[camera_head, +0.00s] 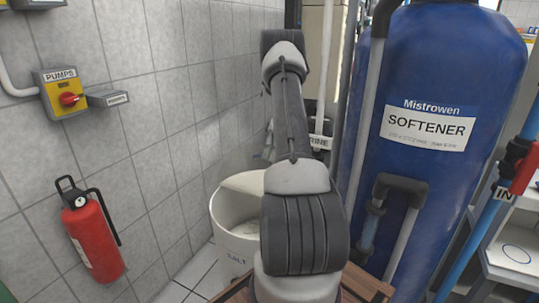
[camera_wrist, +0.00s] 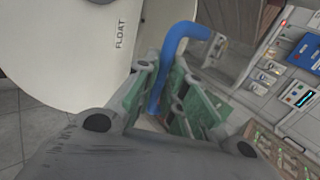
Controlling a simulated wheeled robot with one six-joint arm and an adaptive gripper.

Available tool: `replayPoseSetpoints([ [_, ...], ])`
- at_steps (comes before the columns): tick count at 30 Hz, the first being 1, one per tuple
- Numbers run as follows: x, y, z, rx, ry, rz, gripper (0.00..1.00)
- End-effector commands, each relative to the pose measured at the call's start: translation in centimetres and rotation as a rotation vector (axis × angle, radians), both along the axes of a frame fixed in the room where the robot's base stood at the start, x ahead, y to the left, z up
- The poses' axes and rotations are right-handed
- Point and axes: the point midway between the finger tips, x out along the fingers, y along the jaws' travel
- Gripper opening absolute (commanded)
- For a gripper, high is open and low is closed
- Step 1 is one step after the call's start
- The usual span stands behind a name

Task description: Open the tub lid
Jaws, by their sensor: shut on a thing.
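In the head view the white tub (camera_head: 236,258), marked SALT, stands on the floor behind my arm. Its left part shows an open mouth, with a pale panel, apparently the lid (camera_head: 243,182), at the back of the rim. My arm hides the tub's right side. In the wrist view a pale surface marked FLOAT (camera_wrist: 85,40) fills the upper left. My gripper (camera_wrist: 165,105) has its green-padded fingers on either side of a blue bent bar (camera_wrist: 160,75) and is shut on it. Where the bar joins the lid is hidden. The head view does not show my fingertips clearly.
A blue softener tank (camera_head: 425,90) with grey pipes stands close on the right. A tiled wall with a red extinguisher (camera_head: 90,235) and a yellow pumps switch (camera_head: 62,95) is at left. A wooden pallet edge (camera_head: 365,285) lies below my arm.

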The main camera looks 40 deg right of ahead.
Motion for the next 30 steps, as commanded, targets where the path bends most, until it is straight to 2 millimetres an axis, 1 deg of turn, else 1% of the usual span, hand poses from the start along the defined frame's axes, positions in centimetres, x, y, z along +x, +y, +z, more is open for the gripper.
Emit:
replayPoseSetpoints([
  [1, 0.03, -0.22, -0.47, -0.006, -0.002, 0.0, 0.0],
  [2, 0.06, -0.27, -0.51, -0.007, -0.002, 0.0, 0.0],
  [16, 0.11, -0.59, -0.55, -0.012, -0.004, 0.0, 0.0],
  [17, 0.11, -0.61, -0.55, -0.012, -0.004, 0.0, 0.17],
  [19, 0.13, -0.58, -0.54, -0.012, -0.005, -0.001, 0.3],
  [20, 0.13, -0.57, -0.51, -0.011, -0.005, -0.001, 0.34],
  [30, 0.18, -0.43, -0.06, -0.009, -0.005, -0.001, 0.34],
])
